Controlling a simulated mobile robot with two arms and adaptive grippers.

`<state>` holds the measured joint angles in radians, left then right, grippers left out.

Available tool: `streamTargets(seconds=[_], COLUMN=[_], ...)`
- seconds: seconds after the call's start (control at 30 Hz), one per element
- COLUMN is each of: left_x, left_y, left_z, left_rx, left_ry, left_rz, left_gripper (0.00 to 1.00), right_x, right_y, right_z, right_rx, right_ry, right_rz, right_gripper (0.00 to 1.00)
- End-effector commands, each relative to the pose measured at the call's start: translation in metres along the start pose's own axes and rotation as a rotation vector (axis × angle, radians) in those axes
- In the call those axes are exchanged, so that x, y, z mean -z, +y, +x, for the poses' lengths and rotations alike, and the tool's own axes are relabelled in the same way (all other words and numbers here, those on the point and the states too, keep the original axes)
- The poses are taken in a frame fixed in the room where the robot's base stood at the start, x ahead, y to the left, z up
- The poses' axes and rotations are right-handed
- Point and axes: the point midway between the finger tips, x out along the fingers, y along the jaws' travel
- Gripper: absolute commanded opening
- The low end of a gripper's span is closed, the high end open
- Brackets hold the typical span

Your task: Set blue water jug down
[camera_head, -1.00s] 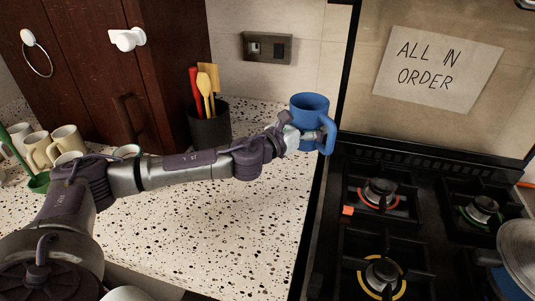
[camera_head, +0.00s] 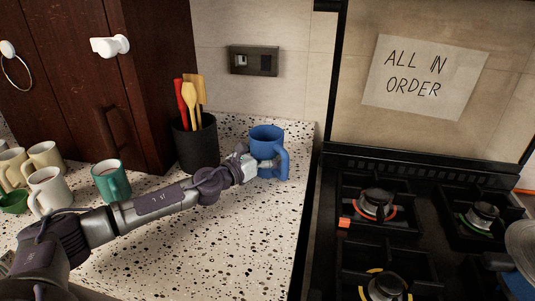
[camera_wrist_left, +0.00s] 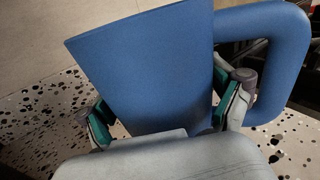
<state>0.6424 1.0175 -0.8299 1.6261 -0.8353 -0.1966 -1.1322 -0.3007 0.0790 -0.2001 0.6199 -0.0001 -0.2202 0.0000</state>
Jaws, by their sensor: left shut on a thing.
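The blue water jug (camera_head: 267,139) is upright at the back right of the speckled counter, its handle to the right. My left gripper (camera_head: 257,168) is shut around the jug's lower body. In the left wrist view the jug (camera_wrist_left: 150,65) fills the middle, with the gripper's fingers (camera_wrist_left: 160,118) on both sides of it. I cannot tell whether the jug's base touches the counter. My right gripper is not in view.
A dark utensil holder (camera_head: 196,146) stands left of the jug. A teal mug (camera_head: 112,182) and several cream mugs (camera_head: 47,189) stand at the left. The black gas stove (camera_head: 410,220) lies right of the counter edge. The front counter (camera_head: 235,245) is clear.

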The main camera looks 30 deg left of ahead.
Motion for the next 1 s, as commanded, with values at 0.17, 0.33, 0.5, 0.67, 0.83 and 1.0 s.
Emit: streamTargets(seconds=[0.17, 0.33, 0.5, 0.67, 0.83, 1.0], left_x=[0.001, 0.003, 0.003, 0.001, 0.003, 0.004], left_y=[0.000, 0.000, 0.000, 0.000, 0.001, 0.001], left_z=[0.000, 0.000, 0.000, 0.000, -0.017, -0.047], left_rx=[0.000, 0.000, 0.000, 0.000, -0.001, 0.000], left_ry=[-0.001, 0.000, 0.000, 0.000, 0.004, 0.004], left_rz=[0.000, 0.000, 0.000, 0.000, 0.001, 0.003], left_gripper=[0.53, 1.00, 1.00, 1.00, 1.00, 1.00], right_x=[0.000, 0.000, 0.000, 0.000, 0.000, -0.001], right_y=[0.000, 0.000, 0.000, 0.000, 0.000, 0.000], right_z=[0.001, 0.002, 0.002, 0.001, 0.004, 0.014], right_rx=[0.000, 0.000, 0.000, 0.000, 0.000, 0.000], right_ry=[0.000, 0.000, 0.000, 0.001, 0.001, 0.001], right_rz=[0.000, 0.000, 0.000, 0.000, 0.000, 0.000], right_gripper=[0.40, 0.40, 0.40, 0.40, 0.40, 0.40])
